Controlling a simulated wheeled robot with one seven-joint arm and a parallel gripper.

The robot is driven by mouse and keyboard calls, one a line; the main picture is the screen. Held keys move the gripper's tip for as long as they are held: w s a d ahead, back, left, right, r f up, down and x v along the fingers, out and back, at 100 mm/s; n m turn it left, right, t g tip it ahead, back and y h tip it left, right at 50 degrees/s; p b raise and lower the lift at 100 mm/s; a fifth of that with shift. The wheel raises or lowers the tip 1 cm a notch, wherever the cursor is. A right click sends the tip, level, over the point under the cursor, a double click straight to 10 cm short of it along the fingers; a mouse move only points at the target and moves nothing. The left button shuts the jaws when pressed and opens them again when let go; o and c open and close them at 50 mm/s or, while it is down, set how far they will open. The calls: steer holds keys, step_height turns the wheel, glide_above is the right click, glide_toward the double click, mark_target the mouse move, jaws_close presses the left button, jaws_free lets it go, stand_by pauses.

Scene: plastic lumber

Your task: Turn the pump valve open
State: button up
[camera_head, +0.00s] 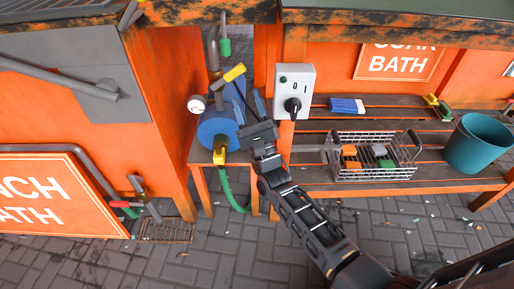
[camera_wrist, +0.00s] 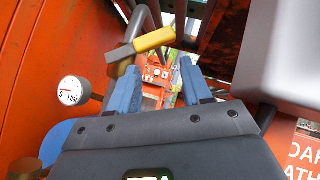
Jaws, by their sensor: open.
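The blue pump (camera_head: 216,127) stands on a small orange stand at the left of the bench. A valve with a yellow handle (camera_head: 234,73) sits on the grey pipe above it; the handle also shows in the wrist view (camera_wrist: 155,39), slanting up to the right across the pipe. My gripper (camera_head: 243,97) is beside the pump, below the yellow handle. In the wrist view my gripper (camera_wrist: 160,75) has its blue fingers apart, with nothing between them. The yellow handle lies just beyond the fingertips, apart from them as far as I can tell.
A pressure gauge (camera_head: 197,104) is left of the pump. A lower yellow fitting (camera_head: 219,156) leads to a green hose (camera_head: 229,190). A grey switch box (camera_head: 294,91) stands close on the right. A wire basket (camera_head: 371,156) and teal bucket (camera_head: 478,145) are on the bench.

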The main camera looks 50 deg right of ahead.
steer(key=s+a+f+m+g+h+b, duration=0.1)
steer(key=s+a+f+m+h, duration=0.1)
steer(key=f, duration=0.8)
steer(key=shift+s+a+f+m+h, duration=0.2)
steer(key=shift+s+m+h, duration=0.35)
steer(key=shift+s, duration=0.65)
